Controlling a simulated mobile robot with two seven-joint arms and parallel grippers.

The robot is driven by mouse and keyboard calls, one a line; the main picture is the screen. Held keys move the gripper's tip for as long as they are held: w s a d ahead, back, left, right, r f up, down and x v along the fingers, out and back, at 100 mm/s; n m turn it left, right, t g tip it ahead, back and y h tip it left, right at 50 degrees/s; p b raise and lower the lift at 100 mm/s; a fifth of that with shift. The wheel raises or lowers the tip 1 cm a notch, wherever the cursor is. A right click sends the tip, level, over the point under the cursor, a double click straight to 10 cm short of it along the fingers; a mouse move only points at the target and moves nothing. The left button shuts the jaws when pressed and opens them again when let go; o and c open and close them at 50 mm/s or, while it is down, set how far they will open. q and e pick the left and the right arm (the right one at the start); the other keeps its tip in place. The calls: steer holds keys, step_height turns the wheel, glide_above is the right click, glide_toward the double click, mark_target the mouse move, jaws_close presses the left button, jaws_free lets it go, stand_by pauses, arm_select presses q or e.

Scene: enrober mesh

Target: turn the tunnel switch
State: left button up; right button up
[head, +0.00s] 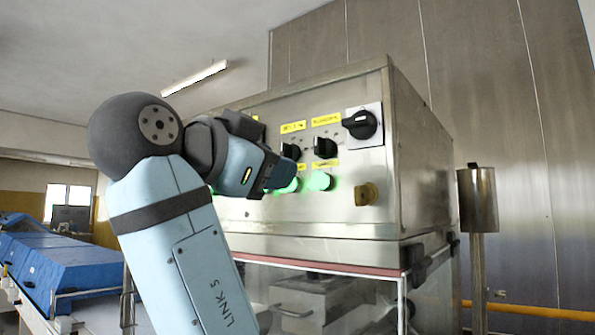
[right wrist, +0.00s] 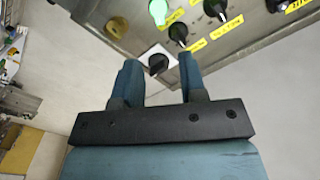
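The control panel (head: 270,215) of a steel cabinet carries several switches; its yellow labels are too small to read, so I cannot tell which one is the tunnel switch. A large black rotary switch (head: 360,124) on a pale plate is at the upper right. Two smaller black knobs (head: 325,147) (head: 290,151) are left of it. My right gripper (head: 277,174) is in front of the panel's left part. In the right wrist view its two blue fingers (right wrist: 159,62) are apart and empty, with the large switch (right wrist: 158,66) showing between their tips. Contact is not visible. My left gripper is out of view.
Green lit buttons (head: 320,181) and a brass-coloured knob (head: 366,194) sit lower on the panel. My right arm hides the panel's left part. A steel post (head: 478,200) stands right of the cabinet. A blue-covered conveyor (head: 60,265) is at the far left.

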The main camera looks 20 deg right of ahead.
arm_select(q)
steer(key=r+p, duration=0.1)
steer(key=p, duration=0.1)
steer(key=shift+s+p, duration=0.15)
steer(key=shift+p, duration=0.25)
arm_select(e)
steer(key=v, duration=0.3)
steer(key=shift+s+a, duration=0.25)
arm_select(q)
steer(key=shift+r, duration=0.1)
